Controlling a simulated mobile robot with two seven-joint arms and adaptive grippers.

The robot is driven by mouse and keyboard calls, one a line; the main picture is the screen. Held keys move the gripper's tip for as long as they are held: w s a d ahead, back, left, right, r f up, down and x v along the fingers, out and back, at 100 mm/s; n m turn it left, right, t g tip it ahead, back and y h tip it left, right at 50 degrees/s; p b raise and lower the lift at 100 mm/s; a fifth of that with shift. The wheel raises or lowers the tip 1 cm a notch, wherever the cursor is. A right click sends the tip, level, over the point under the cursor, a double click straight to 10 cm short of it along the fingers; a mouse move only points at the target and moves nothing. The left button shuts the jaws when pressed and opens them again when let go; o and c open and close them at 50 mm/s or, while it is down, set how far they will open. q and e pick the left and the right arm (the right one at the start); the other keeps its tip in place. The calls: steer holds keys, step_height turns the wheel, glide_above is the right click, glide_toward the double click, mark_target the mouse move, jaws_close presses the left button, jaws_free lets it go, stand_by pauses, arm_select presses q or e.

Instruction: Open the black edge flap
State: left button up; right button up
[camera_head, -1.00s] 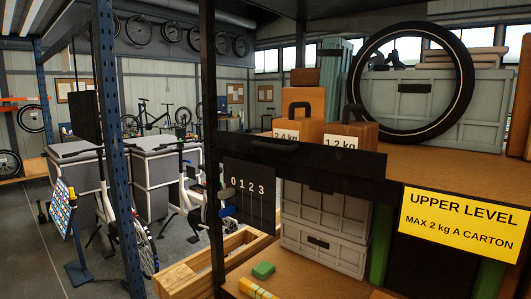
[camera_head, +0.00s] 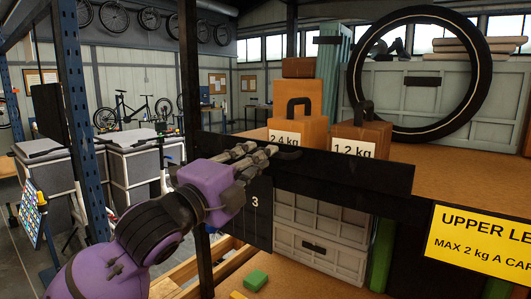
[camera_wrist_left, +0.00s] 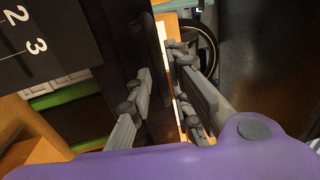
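The black edge flap (camera_head: 345,174) is a long dark board standing along the front edge of the upper shelf, with a dark handle piece near its left part. My left gripper (camera_head: 268,152) is at the left part of its top edge, close to the handle; its fingers overlap the flap in the head view. In the left wrist view the gripper's fingers (camera_wrist_left: 160,64) are apart, with a dark board edge, seemingly the flap, between or just beside them. I cannot tell whether they touch it. My right gripper is not in view.
A 2.4 kg carton (camera_head: 296,120) and a 1.2 kg carton (camera_head: 361,134) stand behind the flap. A bicycle wheel (camera_head: 478,80) leans on a grey crate (camera_head: 430,100). A dark upright post (camera_head: 189,80) is near my left arm. A yellow sign (camera_head: 478,240) hangs at the right.

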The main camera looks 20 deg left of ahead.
mark_target(271, 158)
arm_select(q)
steer(key=x, duration=0.3)
steer(key=shift+w, duration=0.3)
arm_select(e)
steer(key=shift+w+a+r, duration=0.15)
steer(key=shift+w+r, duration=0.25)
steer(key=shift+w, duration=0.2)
arm_select(q)
steer(key=shift+c, duration=0.2)
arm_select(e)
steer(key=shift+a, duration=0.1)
